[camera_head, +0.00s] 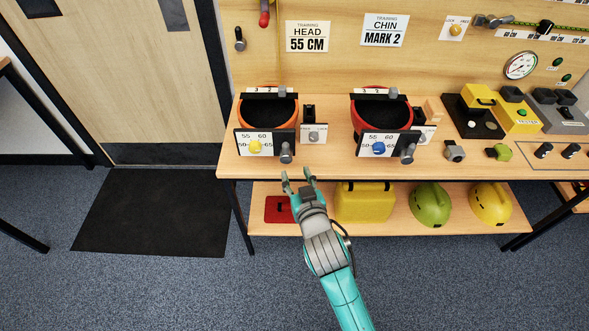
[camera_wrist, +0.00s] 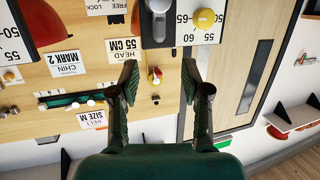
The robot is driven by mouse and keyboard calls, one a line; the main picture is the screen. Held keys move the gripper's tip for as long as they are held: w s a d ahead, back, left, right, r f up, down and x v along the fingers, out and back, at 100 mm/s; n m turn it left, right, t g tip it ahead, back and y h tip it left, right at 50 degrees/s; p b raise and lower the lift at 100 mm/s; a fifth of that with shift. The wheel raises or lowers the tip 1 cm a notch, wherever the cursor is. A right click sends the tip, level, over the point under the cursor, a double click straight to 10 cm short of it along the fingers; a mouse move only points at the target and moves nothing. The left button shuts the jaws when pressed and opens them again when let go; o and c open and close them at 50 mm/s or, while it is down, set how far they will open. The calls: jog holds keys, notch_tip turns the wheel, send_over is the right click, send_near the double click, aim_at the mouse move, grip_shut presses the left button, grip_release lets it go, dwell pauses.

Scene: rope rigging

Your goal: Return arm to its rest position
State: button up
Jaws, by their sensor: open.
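My gripper (camera_head: 298,177) is open and empty in the head view. It is in front of the bench's front edge, below the left helmet station. In the wrist view my gripper (camera_wrist: 158,82) shows its two fingers spread apart with nothing between them. My teal and grey arm (camera_head: 340,290) reaches up from the bottom of the head view. The wrist picture is upside down and shows the back board and part of a dial plate with a yellow knob (camera_wrist: 205,18).
The wooden bench (camera_head: 330,163) carries an orange-rimmed helmet (camera_head: 270,112), a red-rimmed helmet (camera_head: 383,115) and several devices. Its lower shelf (camera_head: 400,220) holds a red item (camera_head: 277,209), a yellow case (camera_head: 364,203) and two helmets. Floor with a black mat (camera_head: 152,212) is open at left.

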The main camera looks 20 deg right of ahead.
jog(key=shift+s+f, duration=0.1)
jog(key=s+d+f+n+y, duration=0.1)
jog(key=s+f, duration=0.3)
jog(key=s, duration=0.7)
jog(key=s+d+f, duration=0.1)
jog(key=s+f, duration=0.3)
jog(key=s, duration=0.6)
jog(key=d+r+v, duration=0.1)
jog(key=v, duration=2)
jog(key=shift+d+r+m+g, duration=0.2)
jog(key=shift+m+g, duration=0.1)
jog(key=shift+g, duration=0.1)
